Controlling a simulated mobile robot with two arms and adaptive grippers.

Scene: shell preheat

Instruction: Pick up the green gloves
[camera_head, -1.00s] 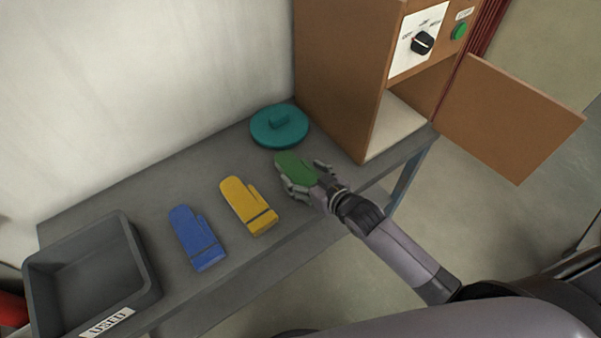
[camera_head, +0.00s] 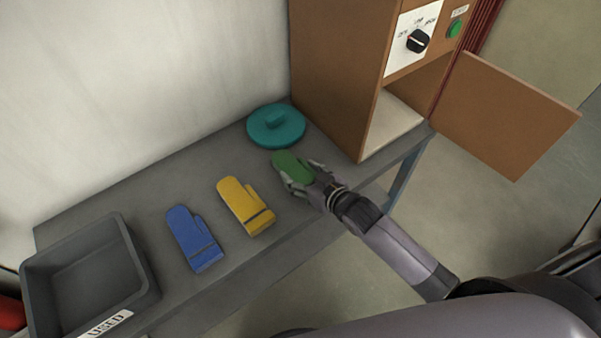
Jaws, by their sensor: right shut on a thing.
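The green glove (camera_head: 290,164) is at the right part of the grey table, just below the teal lid. My right gripper (camera_head: 298,183) is shut on its near end, and its fingers hide part of the glove. I cannot tell whether the glove is clear of the table top. Only one green piece shows. My left gripper is not in view.
A yellow mitt (camera_head: 243,206) and a blue mitt (camera_head: 193,239) lie to the left on the grey table (camera_head: 122,194). A teal lid (camera_head: 276,126) lies behind. A grey "USED" bin (camera_head: 147,268) stands at the left. A brown oven cabinet (camera_head: 335,75) has its door (camera_head: 510,115) open at the right.

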